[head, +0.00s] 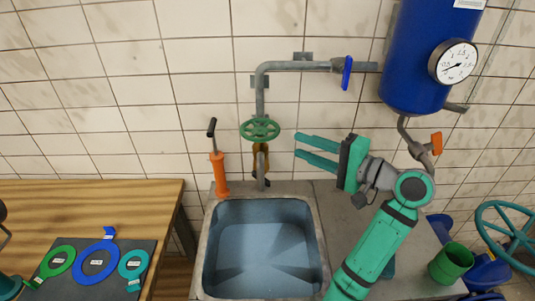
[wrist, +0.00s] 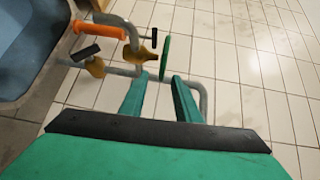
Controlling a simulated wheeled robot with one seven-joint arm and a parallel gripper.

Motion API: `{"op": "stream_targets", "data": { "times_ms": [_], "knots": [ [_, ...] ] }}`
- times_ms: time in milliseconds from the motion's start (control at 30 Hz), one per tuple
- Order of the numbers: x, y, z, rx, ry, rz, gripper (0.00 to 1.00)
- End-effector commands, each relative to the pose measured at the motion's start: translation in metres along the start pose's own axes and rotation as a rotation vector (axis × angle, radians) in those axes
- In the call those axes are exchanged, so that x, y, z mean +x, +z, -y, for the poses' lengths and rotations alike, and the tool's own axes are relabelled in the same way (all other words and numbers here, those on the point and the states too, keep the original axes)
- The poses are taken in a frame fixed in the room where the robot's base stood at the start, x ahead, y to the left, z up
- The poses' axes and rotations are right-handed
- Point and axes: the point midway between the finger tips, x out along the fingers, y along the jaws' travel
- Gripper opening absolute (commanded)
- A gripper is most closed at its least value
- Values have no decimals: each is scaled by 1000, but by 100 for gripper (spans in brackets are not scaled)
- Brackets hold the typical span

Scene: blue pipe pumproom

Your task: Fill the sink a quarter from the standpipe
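The sink (head: 208,250) is a grey-rimmed basin with a blue-grey inside, below the wall pipes. I cannot tell whether water stands in it. The grey standpipe (head: 261,95) comes down the wall behind it, with a green handwheel (head: 260,129) and a brass valve body (head: 261,160) above the sink's back edge. The handwheel also shows edge-on in the wrist view (wrist: 166,58). My gripper (head: 297,145) is open and empty, just right of the handwheel and apart from it. Its two fingers also show spread in the wrist view (wrist: 160,80).
An orange hand pump (head: 219,174) stands left of the standpipe. A blue lever (head: 347,72) sits on the upper pipe. A blue tank with a gauge (head: 453,62), a green cup (head: 451,263) and a teal wheel (head: 508,235) are at right. A wooden table (head: 80,205) holds coloured rings at left.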

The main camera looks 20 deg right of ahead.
Motion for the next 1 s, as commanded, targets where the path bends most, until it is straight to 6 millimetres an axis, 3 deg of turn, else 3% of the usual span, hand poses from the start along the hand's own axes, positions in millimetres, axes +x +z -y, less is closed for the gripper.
{"op": "stream_targets", "data": {
  "times_ms": [100,200,467,667,1000],
  "knots": [
    [22,11,0,-27,40,-115,30],
    [31,17,2,-50,61,-223,30],
    [34,25,9,-82,71,-385,30],
    [51,18,9,-82,72,-390,30],
    [105,-4,6,-82,72,-389,30]
  ]
}}
